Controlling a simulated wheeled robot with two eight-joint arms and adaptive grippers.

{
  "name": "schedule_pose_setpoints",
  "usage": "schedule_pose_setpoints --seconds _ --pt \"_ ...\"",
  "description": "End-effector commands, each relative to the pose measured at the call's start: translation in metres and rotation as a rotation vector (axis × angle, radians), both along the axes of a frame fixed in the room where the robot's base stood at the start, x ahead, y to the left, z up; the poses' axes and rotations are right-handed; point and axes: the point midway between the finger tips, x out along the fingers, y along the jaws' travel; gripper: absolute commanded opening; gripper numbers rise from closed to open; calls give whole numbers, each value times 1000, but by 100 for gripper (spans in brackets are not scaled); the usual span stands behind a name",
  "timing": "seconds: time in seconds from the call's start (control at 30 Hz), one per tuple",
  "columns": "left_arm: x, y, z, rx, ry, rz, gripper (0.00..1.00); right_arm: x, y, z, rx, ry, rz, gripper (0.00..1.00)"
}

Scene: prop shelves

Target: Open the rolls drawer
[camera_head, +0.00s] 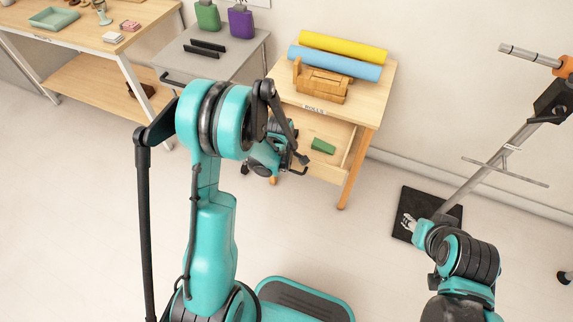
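The rolls drawer (350,148) is in the wooden table whose front edge bears a "ROLLS" label (314,109). It stands pulled out, with its inside showing and a green block (323,146) lying in it. My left arm hides the drawer's left part and much of its front. My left gripper (297,165) is at the drawer's front left, low beside it. Its fingers are small and dark, and I cannot tell whether they are shut or touch a handle. My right arm is at the lower right, away from the table; its fingertips cannot be made out.
A yellow roll (343,47), a blue roll (333,63) and a wooden holder (320,82) lie on the tabletop. A grey table (235,65) stands left of it. A metal stand (487,168) on a black base is at right. Floor before the drawer is open.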

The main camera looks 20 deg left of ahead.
Motion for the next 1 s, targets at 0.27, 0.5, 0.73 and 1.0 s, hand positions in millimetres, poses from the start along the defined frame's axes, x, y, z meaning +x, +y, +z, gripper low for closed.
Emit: schedule_pose_setpoints --seconds 0.27,0.5,0.73,1.0 --pt "0 0 0 0 0 0 31 0 0 0 0 0 0 40" --pt "-1 0 6 0 0 0 31 0 0 0 0 0 0 40" --pt "-8 0 44 0 0 0 31 0 0 0 0 0 0 40" --pt "-18 1 95 0 0 0 31 0 0 0 0 0 0 40"
